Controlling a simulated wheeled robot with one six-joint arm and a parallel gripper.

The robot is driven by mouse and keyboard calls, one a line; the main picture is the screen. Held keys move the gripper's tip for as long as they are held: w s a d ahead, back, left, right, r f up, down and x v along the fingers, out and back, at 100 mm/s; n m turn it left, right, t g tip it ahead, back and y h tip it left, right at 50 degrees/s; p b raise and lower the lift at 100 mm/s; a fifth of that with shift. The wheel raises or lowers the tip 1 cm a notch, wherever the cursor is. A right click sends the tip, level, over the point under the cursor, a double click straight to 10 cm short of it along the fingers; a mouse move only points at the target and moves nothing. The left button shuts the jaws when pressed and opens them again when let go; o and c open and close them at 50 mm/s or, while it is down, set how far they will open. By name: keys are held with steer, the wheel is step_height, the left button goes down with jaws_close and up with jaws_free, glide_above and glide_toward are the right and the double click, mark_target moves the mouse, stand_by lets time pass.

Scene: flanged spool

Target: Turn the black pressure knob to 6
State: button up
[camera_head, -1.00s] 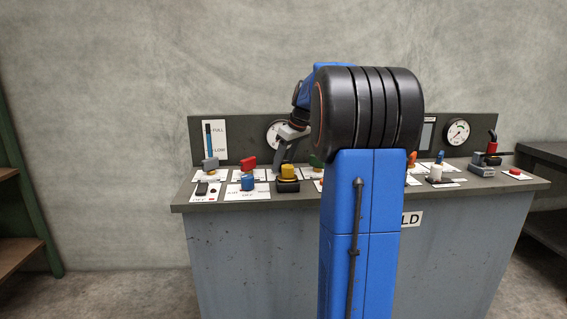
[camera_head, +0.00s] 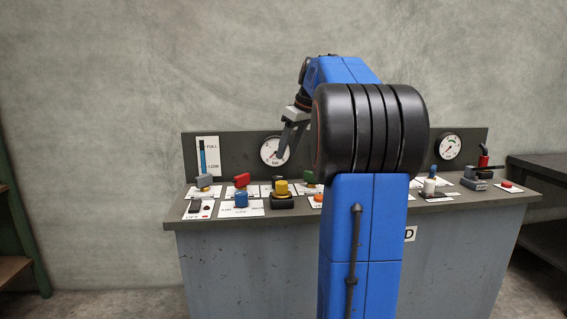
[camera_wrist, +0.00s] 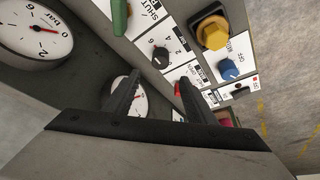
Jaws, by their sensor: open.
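The black pressure knob (camera_wrist: 160,57) is a small round knob on a white plate marked 2, 4 and 6. It shows in the wrist view just beyond my fingertips. Its pointer setting is too small to read surely. The knob appears apart from the fingers. In the head view my gripper (camera_head: 281,153) hangs in front of the left gauge, above the bench; I cannot make out the knob there.
A yellow knob (camera_wrist: 213,32), a blue knob (camera_wrist: 229,70) and a green handle (camera_wrist: 120,17) stand around the black knob. A red part (camera_wrist: 178,90) shows by the right finger. The gauge (camera_wrist: 37,27) is on the back panel. A red handle (camera_head: 241,180) stands further left on the bench (camera_head: 340,225).

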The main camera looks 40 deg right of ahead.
steer(key=shift+v, duration=2.45)
steer(key=s+a+f, duration=0.3)
steer(key=a+f, duration=0.1)
steer(key=a, duration=0.4)
steer(key=s+a+f+m, duration=0.1)
steer(key=s+a+f, duration=0.2)
steer(key=a, duration=0.4)
steer(key=s+a+f, duration=0.3)
steer(key=a+f, duration=0.1)
steer(key=a, duration=0.4)
steer(key=s+a+f, duration=0.5)
steer(key=s+f, duration=0.3)
steer(key=f, duration=0.2)
steer(key=s+a+f+m+h, duration=0.1)
steer(key=s+a+f, duration=0.5)
steer(key=s+f, duration=0.3)
steer(key=shift+s+a+f, duration=0.2)
steer(key=shift+s+f, duration=0.15)
